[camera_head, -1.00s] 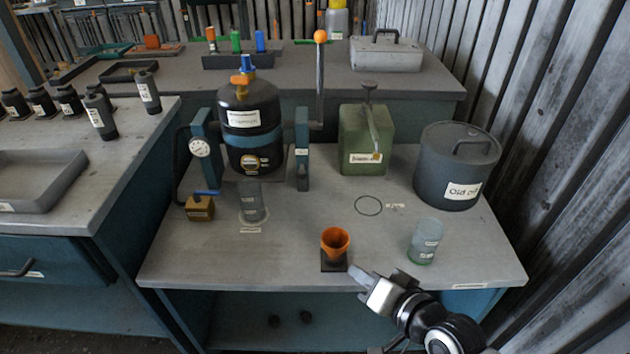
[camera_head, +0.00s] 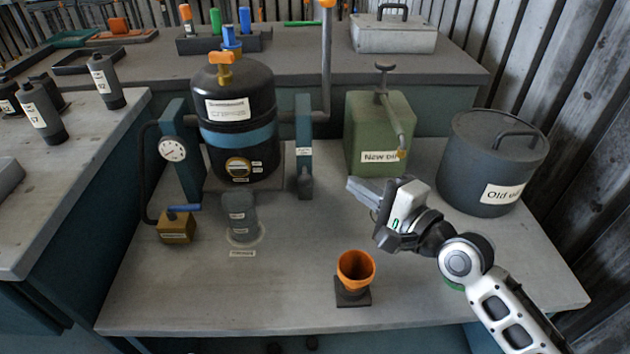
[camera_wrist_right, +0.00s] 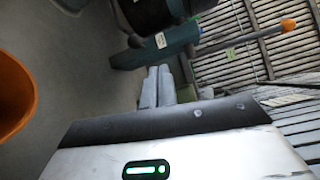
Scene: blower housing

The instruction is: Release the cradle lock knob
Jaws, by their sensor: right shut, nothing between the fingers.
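The cradle has two teal posts, left (camera_head: 181,155) and right (camera_head: 303,130), with a black tank (camera_head: 240,125) between them. The right post bears a small white label and a dark grey block (camera_head: 305,186) low on its front; I cannot tell which part is the lock knob. The right post also shows in the wrist view (camera_wrist_right: 150,52). My right gripper (camera_head: 352,185) is shut and empty, its fingers pointing left, to the right of the post and apart from it. Its closed fingers show in the wrist view (camera_wrist_right: 158,72). My left gripper is out of view.
A lever (camera_head: 327,60) with an orange ball rises behind the right post. A green oil can (camera_head: 380,135) stands behind my gripper, a grey drum (camera_head: 490,165) to its right. An orange funnel (camera_head: 356,268) stands in front. Bare bench lies between gripper and post.

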